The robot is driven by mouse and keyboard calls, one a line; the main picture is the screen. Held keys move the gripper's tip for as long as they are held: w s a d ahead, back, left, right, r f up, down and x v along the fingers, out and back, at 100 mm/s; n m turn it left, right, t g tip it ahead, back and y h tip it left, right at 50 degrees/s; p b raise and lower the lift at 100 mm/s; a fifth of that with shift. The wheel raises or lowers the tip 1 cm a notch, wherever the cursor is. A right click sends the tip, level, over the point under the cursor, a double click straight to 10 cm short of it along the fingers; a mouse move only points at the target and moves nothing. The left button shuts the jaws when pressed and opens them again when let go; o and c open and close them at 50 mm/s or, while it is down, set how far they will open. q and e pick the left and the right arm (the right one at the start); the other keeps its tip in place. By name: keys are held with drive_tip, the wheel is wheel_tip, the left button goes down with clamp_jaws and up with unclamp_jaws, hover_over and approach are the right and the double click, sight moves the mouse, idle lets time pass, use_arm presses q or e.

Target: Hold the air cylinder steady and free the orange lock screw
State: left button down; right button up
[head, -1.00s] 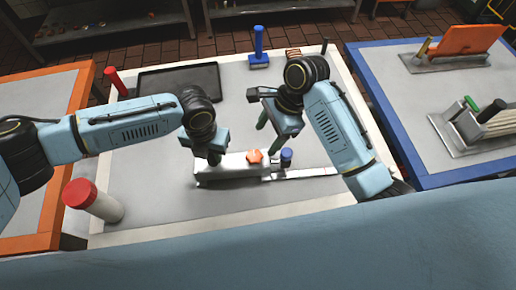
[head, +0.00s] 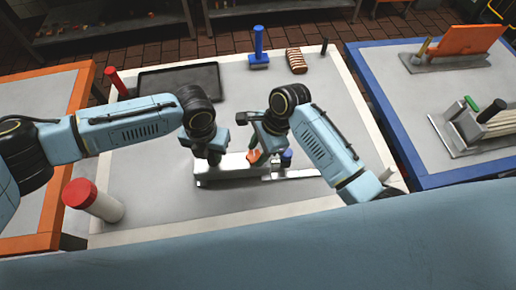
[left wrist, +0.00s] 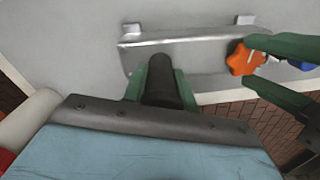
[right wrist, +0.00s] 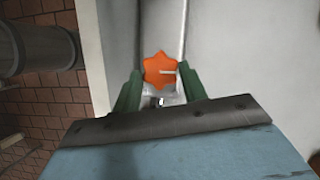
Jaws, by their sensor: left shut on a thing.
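The silver air cylinder unit (head: 228,172) lies on the middle worktop; its body also shows in the left wrist view (left wrist: 195,58). My left gripper (head: 212,160) is shut on the upright dark cylindrical part (left wrist: 163,84) at the unit's near side. The orange star-shaped lock screw (right wrist: 160,71) sits on the unit's right part and shows in the left wrist view (left wrist: 240,60). My right gripper (right wrist: 158,88) is open, with its green fingers on either side of the screw. I cannot tell whether they touch it. In the head view the right gripper partly hides the screw (head: 254,155).
A blue knob (head: 286,155) stands just right of the screw. A red-capped bottle (head: 95,202) is at the front left. A dark tray (head: 178,82), a blue-handled tool (head: 259,50) and a striped brown piece (head: 297,62) lie at the back. The worktop's right side is clear.

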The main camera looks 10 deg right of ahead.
drive_tip(key=c, duration=0.4)
drive_tip(key=shift+o, duration=0.2)
drive_tip(key=n, duration=0.1)
drive_tip(key=n+g, duration=0.1)
drive_tip(key=n, duration=0.1)
drive_tip(key=shift+w+a+n+h, duration=0.1)
drive_tip(key=shift+w+n+h, duration=0.2)
drive_tip(key=shift+n, duration=0.1)
drive_tip(key=n+g, duration=0.1)
drive_tip(key=n, duration=0.2)
drive_tip(key=shift+a+n+h, duration=0.1)
drive_tip(key=shift+n+h, duration=0.2)
drive_tip(key=shift+h, duration=0.1)
drive_tip(key=n+g+h, duration=0.1)
drive_tip(key=n, duration=0.3)
drive_tip(key=shift+w+a, duration=0.15)
drive_tip(key=shift+a+n+g+h, duration=0.15)
drive_tip(key=shift+n+h, duration=0.3)
drive_tip(key=shift+n, duration=0.6)
drive_tip(key=shift+a+n+g+h, duration=0.15)
drive_tip(key=shift+n+h, duration=0.3)
drive_tip(key=shift+n, duration=0.6)
drive_tip(key=shift+d, duration=0.1)
